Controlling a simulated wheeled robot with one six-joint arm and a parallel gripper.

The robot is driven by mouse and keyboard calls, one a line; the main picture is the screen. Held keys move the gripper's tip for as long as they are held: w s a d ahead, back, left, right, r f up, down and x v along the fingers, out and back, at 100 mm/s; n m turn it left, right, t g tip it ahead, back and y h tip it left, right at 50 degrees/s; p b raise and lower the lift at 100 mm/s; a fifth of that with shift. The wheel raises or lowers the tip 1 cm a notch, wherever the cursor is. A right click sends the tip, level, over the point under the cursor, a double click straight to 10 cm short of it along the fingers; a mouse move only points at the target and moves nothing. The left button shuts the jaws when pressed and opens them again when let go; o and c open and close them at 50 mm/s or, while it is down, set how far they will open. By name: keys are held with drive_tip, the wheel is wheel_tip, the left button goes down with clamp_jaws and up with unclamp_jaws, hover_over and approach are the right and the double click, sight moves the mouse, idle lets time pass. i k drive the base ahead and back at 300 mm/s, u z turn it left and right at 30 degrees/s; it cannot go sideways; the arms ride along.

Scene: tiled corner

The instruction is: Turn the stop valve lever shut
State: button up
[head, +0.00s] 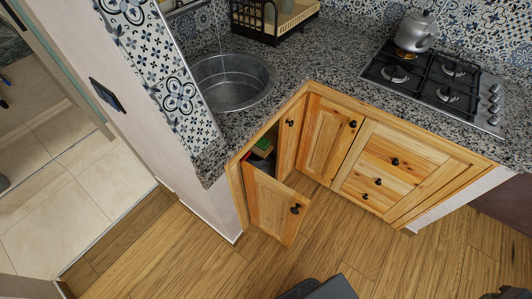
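No stop valve lever can be made out in the head view. A wooden cabinet door (272,207) with a black knob stands open below the sink. Inside the opening a green thing (264,144) and some red and dark things show in part; the rest of the inside is hidden by the door and the counter. The round metal sink (232,84) is set in the counter above, with a thin stream like water falling into it. My gripper is not in view; only dark parts of my own body show at the bottom edge.
The granite counter (322,62) runs around the corner and holds a gas hob (440,88) with a kettle (416,33), and a dish rack (278,18). A tiled wall end (165,75) stands left of the sink. The wooden floor (350,236) before the cabinets is clear.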

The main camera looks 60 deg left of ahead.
sight(247, 155)
drive_tip(key=u, duration=0.05)
drive_tip(key=i, duration=1.05)
drive_tip(key=u, duration=3.25)
drive_tip(key=k, duration=0.5)
drive_tip(key=z, duration=1.65)
drive_tip(key=i, duration=1.1)
drive_tip(key=u, duration=2.55)
